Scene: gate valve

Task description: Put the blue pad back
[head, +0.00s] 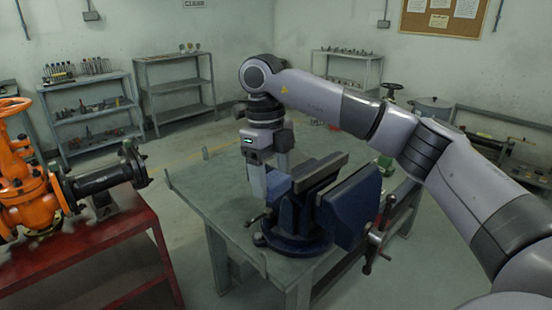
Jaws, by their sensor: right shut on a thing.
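My right gripper (270,184) reaches down from above at the left side of the blue bench vise (345,208). It is shut on a small blue piece, which looks like the blue pad (279,184). The pad is close to the vise's left jaw; I cannot tell whether they touch. The vise stands on the grey-green worktable (205,180), with its jaws apart and its handle at the right. The fingers and the vise partly hide the pad. My left gripper is out of view.
A red stand (110,232) at the left carries an orange gate valve (30,185) with a black flanged pipe. Grey shelves (175,88) with tools line the back wall. The table's left part is mostly clear, and open floor lies between the stand and the table.

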